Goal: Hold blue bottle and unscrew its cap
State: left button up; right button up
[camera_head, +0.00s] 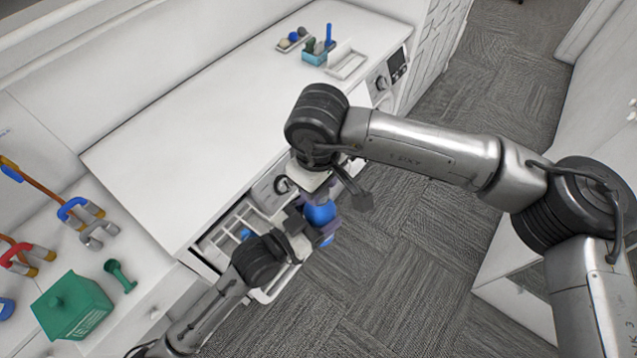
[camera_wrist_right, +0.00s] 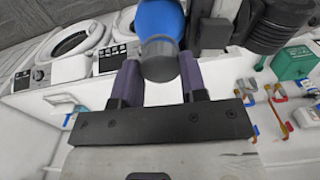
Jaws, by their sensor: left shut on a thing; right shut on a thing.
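The blue bottle (camera_head: 319,213) is held in the air in front of the counter, between my two grippers. In the right wrist view the bottle (camera_wrist_right: 160,18) shows with its grey cap (camera_wrist_right: 160,60) toward that camera. My left gripper (camera_head: 307,226) is shut on the bottle's body; part of it shows beside the bottle in the right wrist view (camera_wrist_right: 200,28). My right gripper (camera_wrist_right: 159,70) is shut on the cap, with its purple fingers on either side. In the head view the right wrist hides the cap, and the right gripper (camera_head: 343,190) is partly hidden.
An open drawer (camera_head: 215,262) with a white rack lies just behind the left gripper. The white counter (camera_head: 190,130) is mostly clear. A teal holder (camera_head: 314,56) and white tray (camera_head: 347,64) stand at its far end. A green box (camera_head: 72,312) is at lower left.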

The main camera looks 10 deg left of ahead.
pick_arm(q)
jog(key=shift+s+d+f, duration=0.1)
jog(key=shift+s+f, duration=0.1)
jog(key=shift+f, duration=0.15)
pick_arm(e)
jog(key=shift+w+r, duration=0.25)
jog(key=shift+r, duration=0.55)
jog(key=shift+s+r, duration=0.1)
pick_arm(q)
jog(key=shift+w+r, duration=0.15)
pick_arm(e)
jog(key=shift+s, duration=0.1)
